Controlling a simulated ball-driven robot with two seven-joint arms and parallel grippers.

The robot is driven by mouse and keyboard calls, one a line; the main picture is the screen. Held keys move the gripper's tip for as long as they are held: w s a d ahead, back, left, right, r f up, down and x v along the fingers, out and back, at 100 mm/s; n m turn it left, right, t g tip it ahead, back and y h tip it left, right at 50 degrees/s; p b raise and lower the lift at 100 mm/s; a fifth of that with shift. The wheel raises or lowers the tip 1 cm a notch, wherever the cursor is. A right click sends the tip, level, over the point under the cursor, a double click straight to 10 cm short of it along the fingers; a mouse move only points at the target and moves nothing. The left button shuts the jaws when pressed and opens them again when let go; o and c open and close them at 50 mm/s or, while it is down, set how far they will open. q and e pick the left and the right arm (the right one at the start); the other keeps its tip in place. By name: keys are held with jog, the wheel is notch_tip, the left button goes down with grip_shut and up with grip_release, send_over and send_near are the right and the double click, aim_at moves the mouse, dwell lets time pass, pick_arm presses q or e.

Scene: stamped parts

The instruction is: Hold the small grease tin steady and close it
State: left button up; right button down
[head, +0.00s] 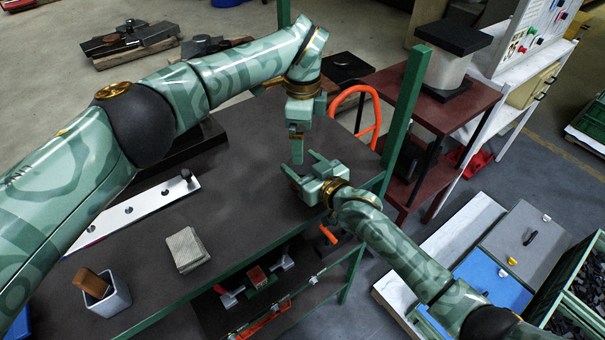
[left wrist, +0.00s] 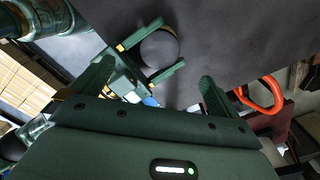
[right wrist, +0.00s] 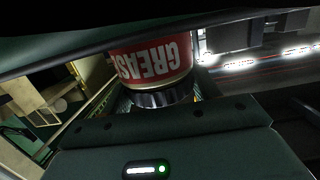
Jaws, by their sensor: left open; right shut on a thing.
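The grease tin shows in the right wrist view as a red and white can (right wrist: 150,58) with upside-down lettering and a shiny black band (right wrist: 163,97) at one end. In the left wrist view its round dark end (left wrist: 159,49) faces me between the fingers of my right gripper. My right gripper (head: 303,163) is shut on the tin above the table. My left gripper (head: 297,147) is open, close above the right one, its fingers (left wrist: 156,70) apart and empty. I cannot make out the tin in the head view. Whether the black band is a fully seated lid is unclear.
The dark tabletop (head: 240,190) is clear around the grippers. A metal strip with a knob (head: 135,212), a grey stack (head: 186,250) and a pale cup (head: 108,300) with a brown block lie left. A green post (head: 404,125) and orange handle (head: 372,108) stand right.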

pick_arm(q)
notch_tip(320, 180, up, 12)
dwell(0.6)
pick_arm(e)
jog(key=shift+c, duration=1.5)
grip_release()
pick_arm(q)
jog(key=shift+f, duration=0.1)
pick_arm(e)
jog(key=v, duration=1.6)
jog(key=shift+s, duration=0.1)
